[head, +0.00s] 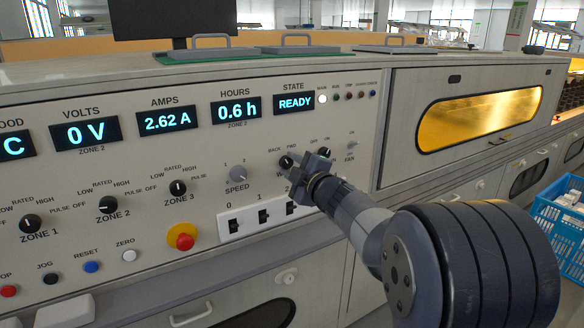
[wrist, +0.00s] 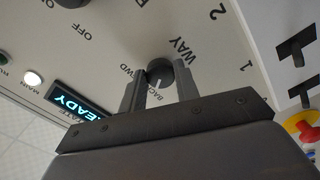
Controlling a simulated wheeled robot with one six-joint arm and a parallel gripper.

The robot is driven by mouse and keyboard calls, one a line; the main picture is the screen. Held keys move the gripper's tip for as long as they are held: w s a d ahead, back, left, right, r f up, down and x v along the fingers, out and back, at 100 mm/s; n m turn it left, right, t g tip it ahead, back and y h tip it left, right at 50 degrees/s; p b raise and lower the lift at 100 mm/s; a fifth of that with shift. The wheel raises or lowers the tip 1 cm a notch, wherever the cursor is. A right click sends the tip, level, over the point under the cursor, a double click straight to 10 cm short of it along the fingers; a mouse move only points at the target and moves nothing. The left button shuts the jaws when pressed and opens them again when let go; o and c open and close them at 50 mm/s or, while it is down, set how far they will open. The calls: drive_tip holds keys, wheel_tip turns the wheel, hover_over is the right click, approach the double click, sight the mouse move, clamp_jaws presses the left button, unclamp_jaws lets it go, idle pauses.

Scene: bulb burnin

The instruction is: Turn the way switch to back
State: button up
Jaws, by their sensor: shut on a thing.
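The way switch (wrist: 160,72) is a small black rotary knob on the grey control panel, beside its WAY label. BACK and FWD are printed at its edge, partly hidden by my gripper. Its white pointer line is visible between the fingers in the wrist view and points roughly toward the BACK lettering. My gripper (wrist: 158,90) has one finger on each side of the knob and is shut on it. In the head view, the knob (head: 286,163) shows just left of my gripper (head: 300,168), which covers part of it.
The speed knob (head: 238,173) is close by on the left. Three rocker switches (head: 263,216) lie below, with a red-and-yellow stop button (head: 181,237) further left. The READY display (head: 295,103) is above. A fan knob (head: 350,144) is to the right. A blue crate (head: 560,222) stands far right.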

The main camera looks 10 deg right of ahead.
drive_tip(key=o, duration=1)
drive_tip(key=p+v, duration=0.1)
drive_tip(key=v, duration=0.9)
drive_tip(key=shift+s+d+p, duration=0.1)
drive_tip(key=shift+s+p, duration=0.3)
drive_tip(key=b+x, duration=0.2)
drive_tip(key=x, duration=0.9)
drive_tip(key=shift+s, duration=0.1)
